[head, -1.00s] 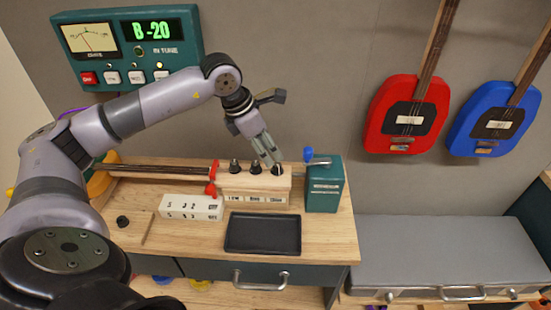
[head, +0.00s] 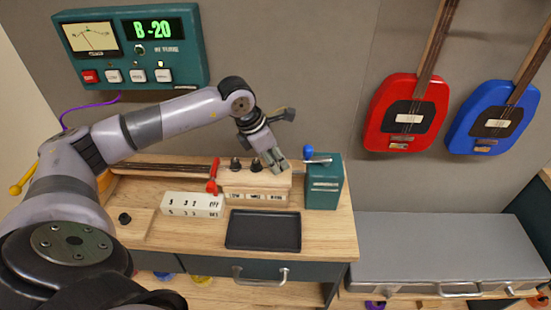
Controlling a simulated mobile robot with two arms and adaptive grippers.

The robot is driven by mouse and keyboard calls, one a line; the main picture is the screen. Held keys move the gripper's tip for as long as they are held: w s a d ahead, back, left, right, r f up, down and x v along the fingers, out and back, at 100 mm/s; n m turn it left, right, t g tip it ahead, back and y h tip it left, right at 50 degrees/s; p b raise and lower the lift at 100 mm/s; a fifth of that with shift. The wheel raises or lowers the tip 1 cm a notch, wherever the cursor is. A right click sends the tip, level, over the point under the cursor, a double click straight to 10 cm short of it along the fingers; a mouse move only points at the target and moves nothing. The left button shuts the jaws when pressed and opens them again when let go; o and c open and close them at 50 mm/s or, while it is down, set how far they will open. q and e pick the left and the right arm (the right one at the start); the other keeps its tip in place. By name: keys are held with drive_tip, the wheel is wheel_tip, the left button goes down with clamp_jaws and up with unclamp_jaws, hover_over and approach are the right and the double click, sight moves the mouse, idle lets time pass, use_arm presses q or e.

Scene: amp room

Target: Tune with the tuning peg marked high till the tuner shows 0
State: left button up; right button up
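The tuner (head: 133,45) on the wall at the upper left reads "B -20" in green, with its needle dial (head: 92,38) beside the display. A wooden peg block (head: 256,182) on the bench has small labels along its front, too small to read surely. Two dark pegs, the left peg (head: 235,164) and the middle peg (head: 257,165), stand on it. My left gripper (head: 277,167) points down at the block's right end, where it hides the third peg. I cannot tell whether its fingers are closed on that peg. My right gripper is out of view.
A teal box (head: 324,184) with a blue-knobbed lever (head: 309,152) stands just right of the gripper. A black tray (head: 263,230) and a white label block (head: 191,205) lie in front. Red and blue guitars hang at the right.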

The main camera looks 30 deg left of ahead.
use_arm(q)
clamp_jaws()
drive_tip(key=m+h+b, duration=0.1)
drive_tip(key=m+b, duration=0.1)
drive_tip(key=m, duration=0.1)
drive_tip(key=shift+w+a+f+g, duration=0.1)
drive_tip(key=shift+g, duration=0.2)
drive_tip(key=shift+w+m+g+h+b, duration=0.15)
drive_tip(key=shift+m+g+b, duration=0.3)
drive_tip(key=shift+m, duration=0.7)
drive_tip(key=shift+s+m+g+h+b, duration=0.1)
drive_tip(key=shift+m+g+h+b, duration=0.3)
drive_tip(key=shift+m, duration=0.75)
drive_tip(key=shift+o, duration=2.3)
unclamp_jaws()
